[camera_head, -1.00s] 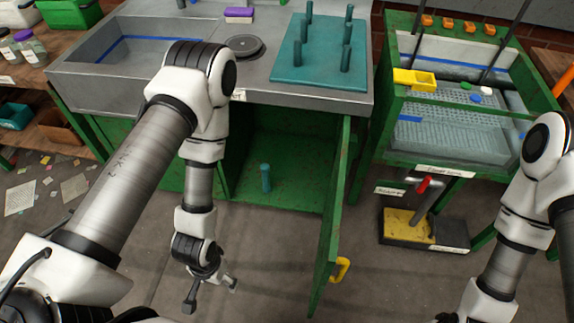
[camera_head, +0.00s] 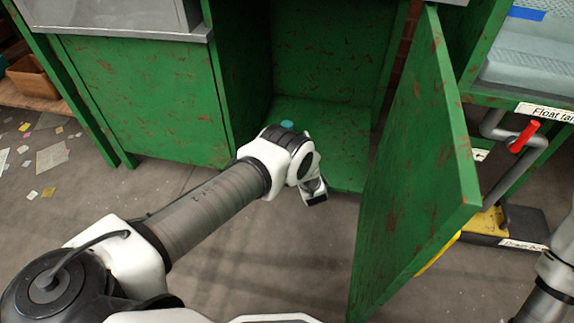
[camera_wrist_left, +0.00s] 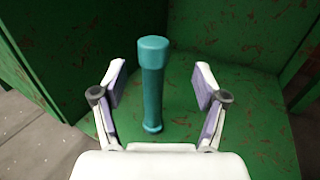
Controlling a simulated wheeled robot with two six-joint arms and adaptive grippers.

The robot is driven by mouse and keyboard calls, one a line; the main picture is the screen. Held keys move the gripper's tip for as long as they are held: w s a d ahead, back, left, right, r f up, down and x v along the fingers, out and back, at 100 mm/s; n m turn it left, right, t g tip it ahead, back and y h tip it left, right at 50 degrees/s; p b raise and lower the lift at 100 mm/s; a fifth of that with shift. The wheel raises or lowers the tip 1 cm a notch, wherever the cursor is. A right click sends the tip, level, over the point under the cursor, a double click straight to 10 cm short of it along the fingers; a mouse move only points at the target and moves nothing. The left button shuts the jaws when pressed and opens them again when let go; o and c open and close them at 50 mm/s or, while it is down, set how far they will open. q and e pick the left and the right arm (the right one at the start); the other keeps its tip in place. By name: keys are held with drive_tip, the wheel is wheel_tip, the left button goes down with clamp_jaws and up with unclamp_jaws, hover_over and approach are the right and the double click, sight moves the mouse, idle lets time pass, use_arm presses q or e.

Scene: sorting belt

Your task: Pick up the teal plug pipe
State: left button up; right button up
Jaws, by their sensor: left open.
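The teal plug pipe (camera_wrist_left: 152,88) stands upright on the green cabinet floor in the left wrist view. In the head view only its teal top (camera_head: 287,124) shows above my left wrist; the rest is hidden. My left gripper (camera_wrist_left: 160,80) is open, with one finger on each side of the pipe and a visible gap on both sides.
The green cabinet door (camera_head: 425,170) stands open to the right of my left arm. The cabinet's side wall (camera_head: 238,75) is close on the left. A red-handled valve (camera_head: 524,136) and a yellow-and-black base (camera_head: 490,222) are beyond the door. Paper scraps lie on the floor at left.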

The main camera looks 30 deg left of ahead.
use_arm(q)
drive_tip(key=b+x, duration=0.1)
drive_tip(key=x, duration=0.1)
drive_tip(key=b+x, duration=0.1)
drive_tip(key=x, duration=0.1)
drive_tip(key=b+x, duration=0.1)
drive_tip(key=x, duration=0.1)
drive_tip(key=shift+s+a+f+b, duration=0.1)
drive_tip(key=shift+a+f+b, duration=0.3)
drive_tip(key=shift+a, duration=0.15)
drive_tip(key=shift+a+r, duration=0.1)
drive_tip(key=shift+r, duration=0.15)
clamp_jaws()
